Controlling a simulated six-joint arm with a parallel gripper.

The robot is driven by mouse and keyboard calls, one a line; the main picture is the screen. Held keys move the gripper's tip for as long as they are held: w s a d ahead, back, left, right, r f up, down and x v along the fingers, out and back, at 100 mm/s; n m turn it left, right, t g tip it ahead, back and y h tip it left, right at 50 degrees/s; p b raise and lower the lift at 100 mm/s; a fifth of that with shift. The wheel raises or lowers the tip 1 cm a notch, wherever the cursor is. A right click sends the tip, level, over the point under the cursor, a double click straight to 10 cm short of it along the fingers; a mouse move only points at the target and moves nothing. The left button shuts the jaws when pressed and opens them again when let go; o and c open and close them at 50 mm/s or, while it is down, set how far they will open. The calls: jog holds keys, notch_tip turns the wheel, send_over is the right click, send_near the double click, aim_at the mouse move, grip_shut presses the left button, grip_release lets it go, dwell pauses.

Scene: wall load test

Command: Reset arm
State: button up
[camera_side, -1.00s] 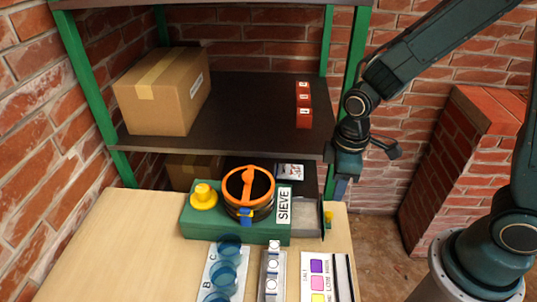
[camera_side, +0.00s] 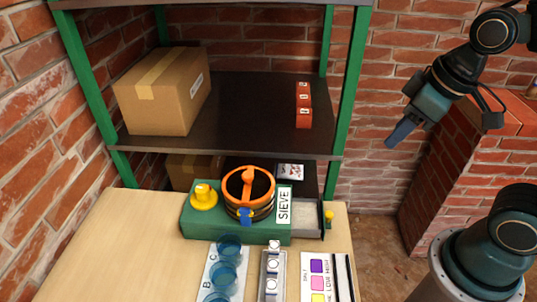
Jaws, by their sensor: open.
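My gripper (camera_side: 400,134) hangs in the air at the right, in front of the brick wall and left of a brick pillar. Its blue-grey jaws point down and to the left. They are open, and nothing shows between them. It is clear of the shelf and the table. My arm's upper links run out of the picture at the right.
A green sieve machine (camera_side: 235,232) with an orange-rimmed sieve (camera_side: 249,186) stands on the wooden table (camera_side: 130,250), with blue cups (camera_side: 229,247) in front. A brick pillar (camera_side: 465,160) stands at right.

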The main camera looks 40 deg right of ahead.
jog(key=shift+s+d+r+m+t, duration=0.3)
jog(key=shift+s+r, duration=0.2)
jog(key=shift+s, duration=0.3)
jog(key=shift+s+d+r+m+t, duration=0.15)
jog(key=shift+s+r+m, duration=0.35)
jog(key=shift+s, duration=0.25)
jog(key=shift+s+d+r+m+t, duration=0.1)
jog(key=shift+s+r+m+t, duration=0.2)
jog(key=shift+s+r, duration=0.35)
jog(key=shift+s+f, duration=0.1)
jog(key=shift+f, duration=0.05)
